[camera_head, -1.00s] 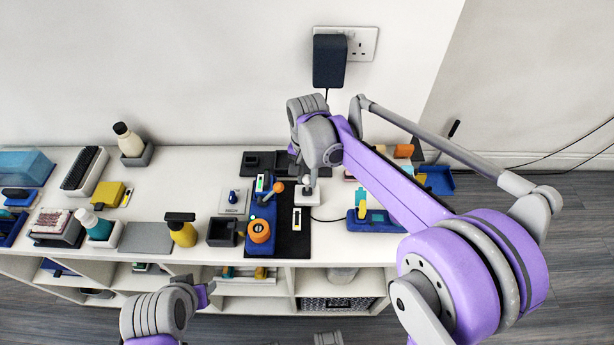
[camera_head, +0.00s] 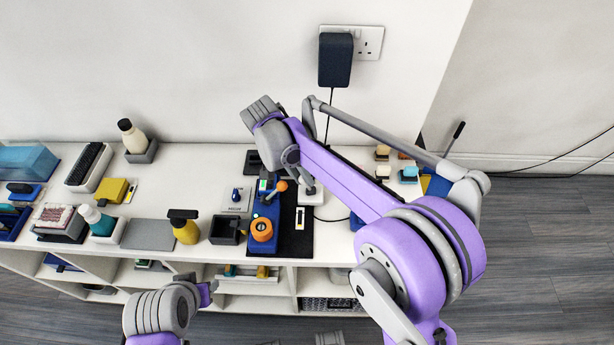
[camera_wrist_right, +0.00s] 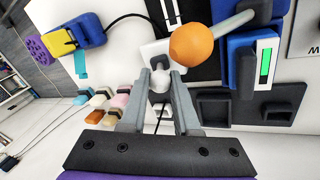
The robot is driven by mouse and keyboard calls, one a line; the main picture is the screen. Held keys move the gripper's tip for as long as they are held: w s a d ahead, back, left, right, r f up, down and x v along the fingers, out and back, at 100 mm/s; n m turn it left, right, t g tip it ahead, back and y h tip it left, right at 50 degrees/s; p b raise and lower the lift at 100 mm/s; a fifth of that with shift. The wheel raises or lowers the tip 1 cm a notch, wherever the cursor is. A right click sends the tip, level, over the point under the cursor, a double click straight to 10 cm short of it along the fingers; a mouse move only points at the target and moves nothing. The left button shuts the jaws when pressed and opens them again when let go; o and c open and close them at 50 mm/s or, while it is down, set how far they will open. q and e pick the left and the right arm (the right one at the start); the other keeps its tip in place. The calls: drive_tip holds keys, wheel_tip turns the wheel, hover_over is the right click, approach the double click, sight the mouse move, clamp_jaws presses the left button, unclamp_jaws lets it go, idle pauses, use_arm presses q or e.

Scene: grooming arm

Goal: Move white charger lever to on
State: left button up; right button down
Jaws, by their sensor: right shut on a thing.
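My right gripper (camera_wrist_right: 162,80) is shut on the pale rounded knob of the lever (camera_wrist_right: 159,84). I cannot tell the lever's exact setting. My left gripper (camera_head: 205,292) is low at the front of the shelf, its fingers not clear.
A blue device with an orange-knobbed lever (camera_head: 281,186) and green indicator stands just left of the charger. Its orange knob (camera_wrist_right: 194,45) is close to my right fingers. An orange roll (camera_head: 262,230) is in front. A black plug (camera_head: 335,60) is on the wall.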

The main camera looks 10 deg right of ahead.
drive_tip(key=shift+w+a+f+h+b, duration=0.1)
drive_tip(key=shift+a+f+h+b, duration=0.15)
drive_tip(key=shift+a+h, duration=0.25)
drive_tip(key=shift+w+a+f+h+b, duration=0.15)
drive_tip(key=shift+a+h+b, duration=0.1)
drive_tip(key=shift+h, duration=0.45)
drive_tip(key=shift+s+g, duration=0.1)
drive_tip(key=shift+g, duration=0.2)
drive_tip(key=c, duration=0.6)
unclamp_jaws()
drive_tip(key=shift+c, duration=0.2)
drive_tip(key=shift+r, duration=0.1)
drive_tip(key=p+v, duration=0.1)
drive_tip(key=v, duration=0.9)
drive_tip(key=shift+a+r, duration=0.15)
drive_tip(key=shift+a, duration=0.25)
drive_tip(key=shift+d, duration=0.1)
